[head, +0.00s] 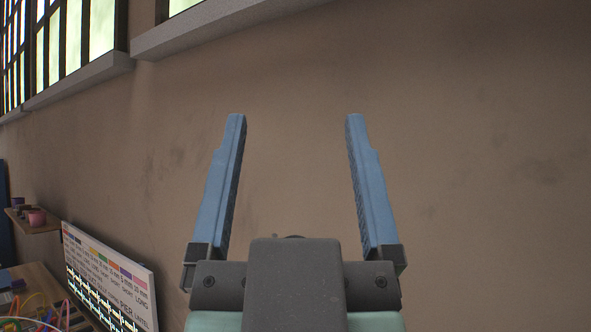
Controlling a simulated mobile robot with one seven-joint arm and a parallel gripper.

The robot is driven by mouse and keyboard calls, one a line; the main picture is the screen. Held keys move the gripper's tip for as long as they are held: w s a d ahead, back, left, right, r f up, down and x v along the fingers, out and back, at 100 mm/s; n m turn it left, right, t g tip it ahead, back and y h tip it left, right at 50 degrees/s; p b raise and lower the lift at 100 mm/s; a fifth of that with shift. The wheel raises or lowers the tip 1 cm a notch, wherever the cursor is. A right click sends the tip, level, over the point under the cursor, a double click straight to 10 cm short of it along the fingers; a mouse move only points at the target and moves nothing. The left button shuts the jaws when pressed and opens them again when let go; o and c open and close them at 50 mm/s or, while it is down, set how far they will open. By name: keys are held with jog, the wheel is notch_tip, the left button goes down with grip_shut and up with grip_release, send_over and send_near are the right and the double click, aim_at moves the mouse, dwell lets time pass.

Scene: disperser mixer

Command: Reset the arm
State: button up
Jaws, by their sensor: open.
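My gripper (292,118) is in the lower middle of the head view, pointing up and away toward a brown wall. Its two blue fingers stand wide apart, with nothing between them. The dark gripper body and a pale green part below it show at the bottom edge. The rest of my arm is out of view.
The brown wall (480,150) fills most of the view, with windows (75,40) at the upper left. At the lower left are a printed board (108,275), a small shelf (38,226) with pinkish items, and a wooden surface with coloured cables (50,312).

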jog(key=shift+s+r, duration=0.3)
jog(key=shift+r, duration=0.05)
notch_tip(320, 180, down, 4)
jog(key=b, duration=0.4)
jog(key=shift+w+f, duration=0.1)
jog(key=shift+f, duration=0.05)
dwell(0.5)
